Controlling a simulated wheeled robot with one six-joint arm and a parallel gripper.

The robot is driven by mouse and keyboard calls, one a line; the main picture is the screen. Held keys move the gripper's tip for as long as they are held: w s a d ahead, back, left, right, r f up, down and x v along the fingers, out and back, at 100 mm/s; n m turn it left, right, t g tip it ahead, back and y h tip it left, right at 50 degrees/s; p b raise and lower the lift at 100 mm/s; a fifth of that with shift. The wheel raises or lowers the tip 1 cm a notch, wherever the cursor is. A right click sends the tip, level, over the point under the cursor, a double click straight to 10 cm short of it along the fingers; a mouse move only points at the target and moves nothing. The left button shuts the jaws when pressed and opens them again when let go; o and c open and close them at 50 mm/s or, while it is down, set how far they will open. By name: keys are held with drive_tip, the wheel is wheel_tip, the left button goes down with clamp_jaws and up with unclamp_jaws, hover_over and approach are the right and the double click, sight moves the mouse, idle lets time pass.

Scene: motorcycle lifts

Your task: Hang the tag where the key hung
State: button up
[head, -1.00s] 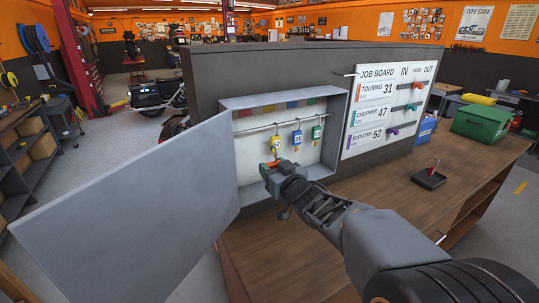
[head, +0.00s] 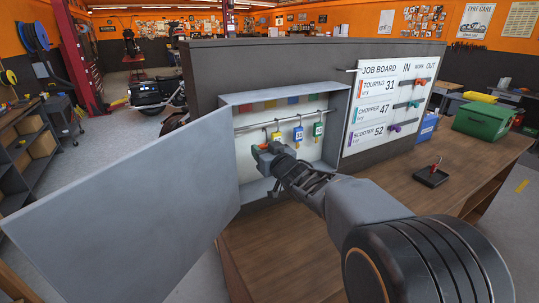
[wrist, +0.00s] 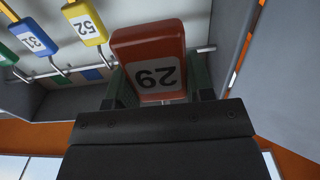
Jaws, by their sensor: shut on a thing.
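An orange-red tag marked 29 (wrist: 150,50) fills the middle of the wrist view, its number upside down there. My gripper (head: 263,150) is shut on it, with a finger on each side in the wrist view (wrist: 152,88). The gripper is inside the open grey key cabinet (head: 228,104), just left of and below the yellow tag (head: 276,136). The rail (head: 250,127) runs above it. Blue (head: 298,133) and green (head: 318,129) tags hang further right. I cannot tell whether the held tag touches the rail.
The cabinet door (head: 120,205) stands wide open at left. The cabinet's side wall (wrist: 222,70) is close to the gripper in the wrist view. The job board (head: 395,95) holds several coloured items. A black tray (head: 432,180) with a red item lies on the bench (head: 400,195).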

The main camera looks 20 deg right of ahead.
sight(246, 136)
drive_tip(key=shift+w+a+p, duration=0.2)
drive_tip(key=shift+w+a, duration=0.1)
drive_tip(key=shift+w, duration=1.25)
drive_tip(key=shift+w+a+p, duration=0.2)
drive_tip(key=shift+w+a, duration=0.1)
drive_tip(key=shift+w, duration=1.2)
drive_tip(key=shift+w+a+p, duration=0.2)
drive_tip(key=shift+w+a, duration=0.1)
drive_tip(key=shift+w, duration=1.25)
drive_tip(key=shift+f+b, duration=0.5)
drive_tip(key=shift+b, duration=0.1)
drive_tip(key=o, duration=1)
drive_tip(key=shift+c, duration=0.2)
drive_tip(key=shift+s+f, duration=0.1)
